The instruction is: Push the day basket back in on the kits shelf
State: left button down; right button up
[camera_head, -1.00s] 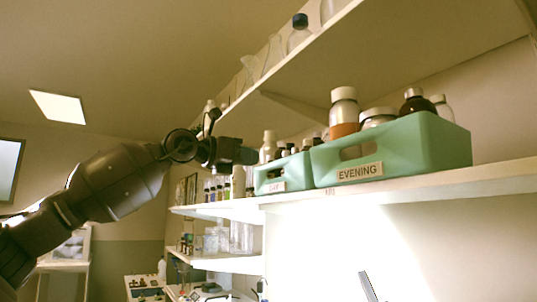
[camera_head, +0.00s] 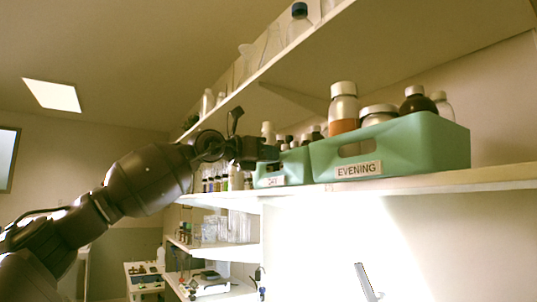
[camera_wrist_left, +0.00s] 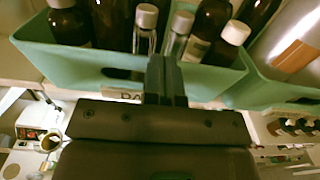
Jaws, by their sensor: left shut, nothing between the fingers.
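The day basket (camera_head: 297,168) is a small green basket labelled DAY, holding several bottles. It stands on the kits shelf (camera_head: 420,183), left of the larger green basket labelled EVENING (camera_head: 410,148). My left gripper (camera_head: 270,153) is shut and empty at the day basket's front, partly covering it. In the left wrist view the shut fingers (camera_wrist_left: 165,80) overlap the front wall of the day basket (camera_wrist_left: 90,68) and cover part of its label; I cannot tell whether they touch it. My right gripper is not in view.
The evening basket (camera_wrist_left: 265,92) stands close on the right of the day basket. Glass bottles (camera_head: 299,22) stand on the upper shelf overhead. Lower shelves with glassware (camera_head: 215,228) are below and behind my arm.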

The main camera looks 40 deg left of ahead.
aim_at(284, 155)
pick_arm(q)
jog(key=p+x, duration=0.1)
jog(key=x, duration=0.3)
jog(key=shift+w+d+r, duration=0.1)
jog(key=shift+w, duration=0.15)
jog(key=shift+w+d, duration=0.1)
jog(key=shift+w, duration=0.25)
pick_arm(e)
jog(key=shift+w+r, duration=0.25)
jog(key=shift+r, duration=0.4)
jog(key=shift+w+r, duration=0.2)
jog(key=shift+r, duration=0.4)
